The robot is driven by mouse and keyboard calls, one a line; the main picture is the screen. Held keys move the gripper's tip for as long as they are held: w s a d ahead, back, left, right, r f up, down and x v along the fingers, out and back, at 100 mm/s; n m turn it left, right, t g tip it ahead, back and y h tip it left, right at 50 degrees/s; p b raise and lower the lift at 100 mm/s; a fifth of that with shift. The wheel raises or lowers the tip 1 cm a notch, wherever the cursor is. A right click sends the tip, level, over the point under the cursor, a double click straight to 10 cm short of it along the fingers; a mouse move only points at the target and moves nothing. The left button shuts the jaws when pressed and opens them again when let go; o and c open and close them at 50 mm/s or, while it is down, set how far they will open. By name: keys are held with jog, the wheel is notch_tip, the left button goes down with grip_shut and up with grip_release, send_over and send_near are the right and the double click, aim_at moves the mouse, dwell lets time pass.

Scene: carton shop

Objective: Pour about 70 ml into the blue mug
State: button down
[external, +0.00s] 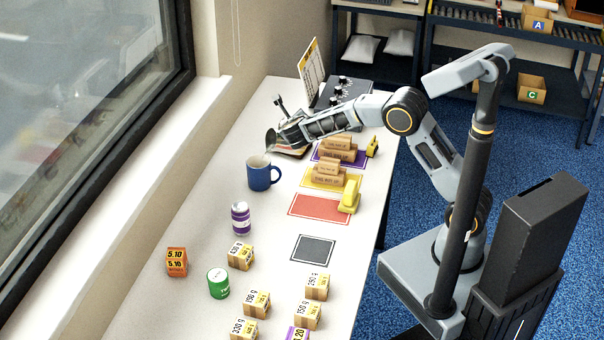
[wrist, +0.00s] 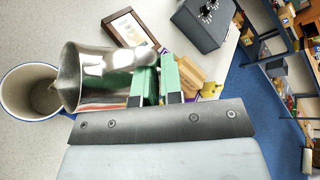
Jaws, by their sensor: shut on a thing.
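The blue mug (external: 259,178) stands upright on the white table, its handle to the right. In the wrist view the mug (wrist: 14,98) is at the left edge, with its pale inside partly visible. My gripper (external: 291,133) is shut on a shiny metal jug (external: 271,139). The jug (wrist: 98,80) is tilted, its mouth toward the mug and its lip above the mug's rim. The green fingers of my gripper (wrist: 158,82) close near the jug's right side. I cannot tell whether liquid is flowing or how much is in the mug.
A purple-labelled can (external: 240,218), a green can (external: 218,283) and several small labelled boxes stand nearer the front. Red (external: 320,208) and grey (external: 313,249) mats lie to the right. A dark knobbed box (external: 341,91) stands behind. The window sill runs along the left.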

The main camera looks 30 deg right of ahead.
jog(key=shift+a+r+h+p, duration=0.3)
jog(key=shift+a+r+p, duration=0.15)
jog(key=shift+r+p, duration=0.1)
jog(key=shift+a+n+p, duration=0.3)
jog(key=shift+a+p, duration=0.05)
jog(key=shift+p, duration=0.05)
dwell(0.5)
jog(key=shift+a+r+p, duration=0.15)
jog(key=shift+a+p, duration=0.1)
jog(key=shift+p, duration=0.05)
jog(key=shift+m+y, duration=0.8)
jog(key=shift+m, duration=0.1)
jog(key=d+f+b, duration=0.4)
jog(key=b, duration=0.2)
jog(key=shift+f, duration=0.1)
jog(key=shift+d+m+y+b, duration=0.3)
jog(key=shift+m+y+b, duration=0.05)
jog(key=shift+m+y, duration=0.05)
jog(key=shift+y, duration=0.3)
jog(key=shift+d+f+m+y+b, duration=0.4)
jog(key=shift+m+b, duration=0.1)
jog(key=shift+b, duration=0.25)
jog(key=shift+r, duration=0.1)
